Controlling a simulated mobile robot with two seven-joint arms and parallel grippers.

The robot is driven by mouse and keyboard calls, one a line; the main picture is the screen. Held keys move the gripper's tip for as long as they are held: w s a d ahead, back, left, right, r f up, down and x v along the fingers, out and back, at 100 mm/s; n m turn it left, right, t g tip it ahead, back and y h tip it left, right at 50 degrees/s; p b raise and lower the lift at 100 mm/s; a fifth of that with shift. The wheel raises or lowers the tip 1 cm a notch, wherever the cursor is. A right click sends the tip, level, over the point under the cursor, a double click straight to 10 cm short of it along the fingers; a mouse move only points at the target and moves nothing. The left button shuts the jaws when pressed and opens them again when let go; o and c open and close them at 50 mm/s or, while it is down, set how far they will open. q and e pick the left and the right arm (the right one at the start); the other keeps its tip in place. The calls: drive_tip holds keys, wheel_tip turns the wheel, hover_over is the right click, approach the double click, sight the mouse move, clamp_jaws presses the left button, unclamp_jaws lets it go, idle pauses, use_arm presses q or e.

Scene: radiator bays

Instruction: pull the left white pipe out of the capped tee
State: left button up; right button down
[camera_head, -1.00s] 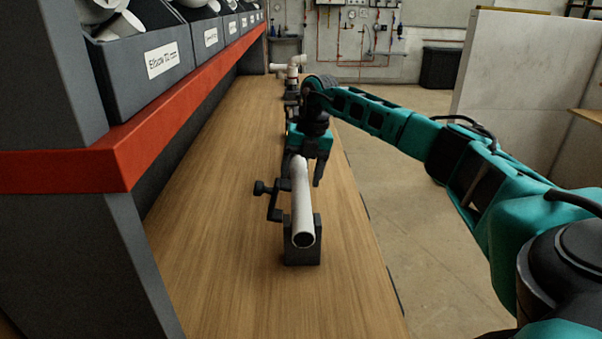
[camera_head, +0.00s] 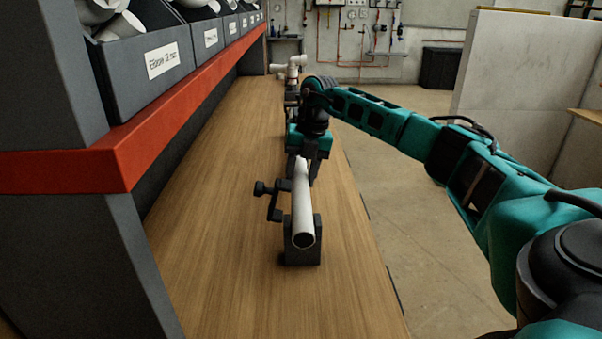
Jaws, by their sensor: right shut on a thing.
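A white pipe (camera_head: 303,212) lies in a dark cradle block (camera_head: 302,256) on the wooden bench, its open end facing me. A dark clamp with a knob (camera_head: 272,198) sits at its left side. My right gripper (camera_head: 303,173) reaches down over the far part of the pipe and is shut on it, one finger on each side. The capped tee cannot be made out; the pipe's far end is hidden behind my gripper. My left gripper is not in view.
Further back on the bench stand more white pipe fittings (camera_head: 292,66). A shelf with a red edge (camera_head: 130,150) and grey labelled bins (camera_head: 145,60) runs along the left. The near bench top (camera_head: 210,240) is clear. The bench's right edge drops to open floor.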

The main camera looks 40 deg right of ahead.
sight(302, 181)
drive_tip(key=shift+s+a+p, duration=0.5)
drive_tip(key=shift+s+a, duration=0.55)
drive_tip(key=shift+s, duration=0.2)
drive_tip(key=shift+s+a+f, duration=0.15)
drive_tip(key=shift+s+a, duration=0.05)
drive_tip(key=c, duration=0.6)
unclamp_jaws()
wheel_tip(302, 181, up, 13)
drive_tip(key=s+d, duration=0.1)
drive_tip(key=shift+s+d+p, duration=0.3)
drive_tip(key=shift+s+d, duration=0.05)
drive_tip(key=shift+d, duration=0.05)
